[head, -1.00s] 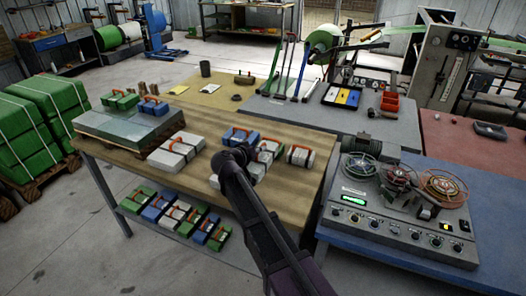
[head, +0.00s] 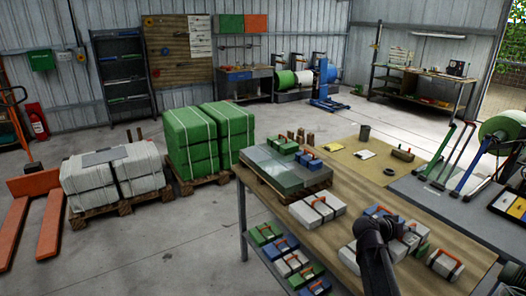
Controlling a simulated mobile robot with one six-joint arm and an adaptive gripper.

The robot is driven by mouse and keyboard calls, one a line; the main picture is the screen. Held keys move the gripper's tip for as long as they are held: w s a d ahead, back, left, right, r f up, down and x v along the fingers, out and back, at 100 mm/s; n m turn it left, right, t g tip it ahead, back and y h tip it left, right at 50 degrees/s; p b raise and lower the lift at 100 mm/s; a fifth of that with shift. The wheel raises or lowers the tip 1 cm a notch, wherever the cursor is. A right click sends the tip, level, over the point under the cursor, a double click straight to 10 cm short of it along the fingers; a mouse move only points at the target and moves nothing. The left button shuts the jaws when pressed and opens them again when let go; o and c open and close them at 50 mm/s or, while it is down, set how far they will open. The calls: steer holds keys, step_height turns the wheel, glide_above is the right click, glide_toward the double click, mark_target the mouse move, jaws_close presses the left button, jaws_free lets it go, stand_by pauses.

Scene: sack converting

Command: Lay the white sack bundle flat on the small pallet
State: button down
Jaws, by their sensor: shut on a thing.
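In the head view, my gripper (head: 376,236) is over the worktable, seen from behind. My wrist hides its fingers. A white sack bundle (head: 350,257) shows just below and left of it, partly covered by my arm; my gripper appears shut on it. The small pallet (head: 262,178) stands at the table's far left corner.
Another white bundle (head: 318,209) lies between my gripper and the pallet. A blue bundle (head: 376,212) and a white bundle (head: 445,263) lie close to my gripper. The worktable (head: 345,180) has bare wood beyond them. Large sack stacks stand on floor pallets at left.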

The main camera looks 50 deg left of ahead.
step_height(320, 180, up, 12)
steer(key=p, duration=1)
steer(key=shift+p, duration=0.35)
steer(key=shift+a, duration=0.1)
